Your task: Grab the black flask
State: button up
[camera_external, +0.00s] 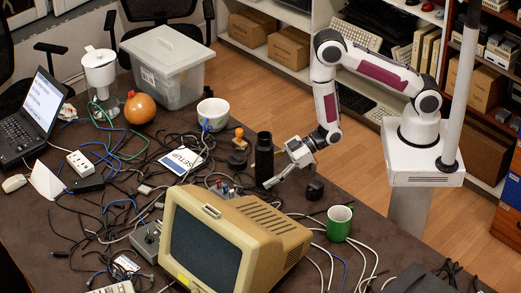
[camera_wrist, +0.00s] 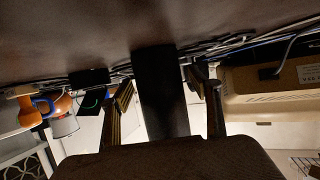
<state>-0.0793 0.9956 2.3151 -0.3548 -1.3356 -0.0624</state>
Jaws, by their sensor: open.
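The black flask (camera_external: 264,157) stands upright on the dark table, left of my gripper (camera_external: 279,168) in the external view. In the wrist view, which looks upside down, the flask (camera_wrist: 161,92) is a dark column between the two fingers of my gripper (camera_wrist: 160,88). The fingers are open, with one on each side of the flask. A light gap shows between the left finger and the flask. Contact on the right side is hard to judge. The flask's lower part is partly hidden by the fingers in the external view.
A beige monitor (camera_external: 235,238) stands in front of the flask. A small black object (camera_external: 315,188) and a green mug (camera_external: 339,223) are to the right. A white bowl (camera_external: 212,112) and an orange-topped item (camera_external: 239,138) are behind it. Tangled cables cover much of the table.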

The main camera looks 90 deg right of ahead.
aim_at(257, 155)
dwell(0.3)
jog(key=c, duration=1.7)
jog(key=shift+r, duration=0.1)
jog(key=shift+r, duration=0.4)
jog(key=shift+r, duration=4.45)
jog(key=shift+r, duration=0.15)
